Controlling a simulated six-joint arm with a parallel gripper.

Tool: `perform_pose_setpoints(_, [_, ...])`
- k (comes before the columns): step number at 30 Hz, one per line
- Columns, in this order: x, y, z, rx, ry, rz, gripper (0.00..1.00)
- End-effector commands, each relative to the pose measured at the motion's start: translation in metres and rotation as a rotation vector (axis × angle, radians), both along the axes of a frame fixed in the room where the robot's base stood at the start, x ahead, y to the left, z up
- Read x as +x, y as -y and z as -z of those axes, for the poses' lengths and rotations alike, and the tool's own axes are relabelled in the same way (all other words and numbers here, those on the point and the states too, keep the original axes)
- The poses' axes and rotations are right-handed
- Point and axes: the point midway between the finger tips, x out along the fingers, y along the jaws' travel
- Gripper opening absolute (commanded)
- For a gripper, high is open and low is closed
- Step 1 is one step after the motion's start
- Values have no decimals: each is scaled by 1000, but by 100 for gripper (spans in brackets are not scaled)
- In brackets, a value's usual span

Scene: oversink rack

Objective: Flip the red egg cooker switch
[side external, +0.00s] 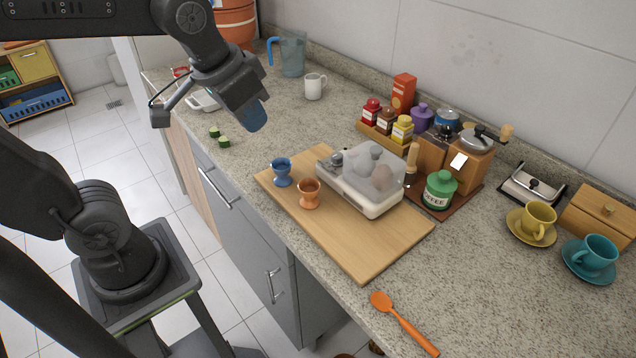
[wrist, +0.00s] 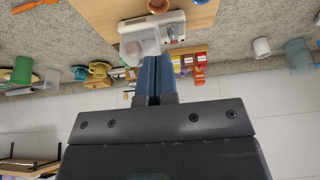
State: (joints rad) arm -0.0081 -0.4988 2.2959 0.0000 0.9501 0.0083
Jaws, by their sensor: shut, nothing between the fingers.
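The egg cooker (side external: 372,202) is a white box with a clear domed lid and egg shapes under it. It sits on a wooden board (side external: 345,245) on the counter. In the wrist view the egg cooker (wrist: 137,26) lies beyond my fingertips, near the top. A tiny reddish spot shows on its edge there, but I cannot tell whether it is the red switch or how it is set. In the side view I cannot make out the switch. My gripper (side external: 254,118) is shut and empty, above the counter, left of the cooker and apart from it. Its blue fingers show in the wrist view (wrist: 155,62).
A blue egg cup (side external: 282,172) and an orange egg cup (side external: 309,194) stand on the board beside the cooker. Spice jars (side external: 402,130), a coffee grinder (side external: 465,158) and a green jar (side external: 439,190) stand behind and right. A white mug (side external: 314,87) stands further back.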

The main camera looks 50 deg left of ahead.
Motion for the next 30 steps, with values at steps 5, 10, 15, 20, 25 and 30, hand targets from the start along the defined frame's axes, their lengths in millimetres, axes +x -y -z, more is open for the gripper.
perform_pose_setpoints(5, [-40, 2, 12, -2, 73, 1, 0])
perform_pose_setpoints(10, [-52, 2, 19, -3, 98, 1, 0])
perform_pose_setpoints(15, [-53, 2, 19, -3, 98, 1, 0])
perform_pose_setpoints(20, [-52, 2, 18, -5, 96, -3, 0])
perform_pose_setpoints(25, [-38, 2, 6, -32, 62, -68, 0])
perform_pose_setpoints(30, [-1, 0, -18, -94, -15, -232, 0])
